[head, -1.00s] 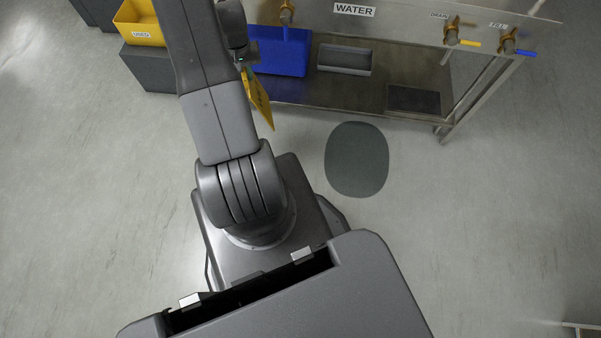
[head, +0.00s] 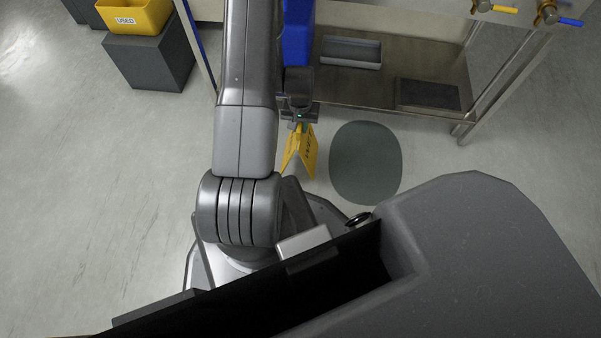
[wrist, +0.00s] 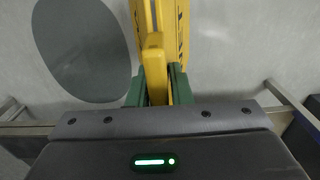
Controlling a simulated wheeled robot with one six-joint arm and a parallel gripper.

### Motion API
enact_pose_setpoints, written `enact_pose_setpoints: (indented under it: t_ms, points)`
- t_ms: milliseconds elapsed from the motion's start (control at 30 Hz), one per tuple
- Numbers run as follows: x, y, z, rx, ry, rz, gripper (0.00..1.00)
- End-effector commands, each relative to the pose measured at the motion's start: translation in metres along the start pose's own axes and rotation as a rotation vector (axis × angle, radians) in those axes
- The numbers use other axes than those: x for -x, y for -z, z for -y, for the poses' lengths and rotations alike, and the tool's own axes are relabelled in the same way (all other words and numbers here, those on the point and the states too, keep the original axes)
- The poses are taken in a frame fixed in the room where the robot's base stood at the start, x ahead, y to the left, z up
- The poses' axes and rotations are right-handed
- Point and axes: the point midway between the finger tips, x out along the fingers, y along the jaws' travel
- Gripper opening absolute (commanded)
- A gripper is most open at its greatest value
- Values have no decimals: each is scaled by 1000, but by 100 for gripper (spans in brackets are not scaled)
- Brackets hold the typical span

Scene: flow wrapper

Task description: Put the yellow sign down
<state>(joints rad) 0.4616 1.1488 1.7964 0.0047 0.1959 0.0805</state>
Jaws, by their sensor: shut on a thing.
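The yellow sign (head: 301,153) is a folding floor sign with dark lettering. In the head view it hangs below my gripper (head: 298,122), just left of the dark oval patch (head: 366,163) on the floor. In the wrist view the sign (wrist: 174,35) runs up from between the green fingers of my gripper (wrist: 157,85), which are shut on its top. The oval patch (wrist: 82,48) lies to the left there. I cannot tell whether the sign's lower edge touches the floor.
A steel bench with a lower shelf (head: 350,85) stands behind, holding a grey tray (head: 351,52) and a dark mat (head: 427,94). A yellow bin (head: 136,16) sits on a grey block (head: 150,62) at the left. Floor right of the patch is clear.

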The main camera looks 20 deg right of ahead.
Motion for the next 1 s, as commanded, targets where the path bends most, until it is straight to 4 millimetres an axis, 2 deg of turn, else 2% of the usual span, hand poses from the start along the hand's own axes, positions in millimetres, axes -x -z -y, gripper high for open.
enact_pose_setpoints:
  t_ms: [233, 533, 700, 1000]
  points:
    - [-48, -2, -2, -4, 0, 2, 0]
    - [-75, -1, -2, -3, 0, 1, 0]
    - [-99, -1, -2, -4, 0, 1, 0]
    - [-102, -1, -2, -3, 0, 0, 0]
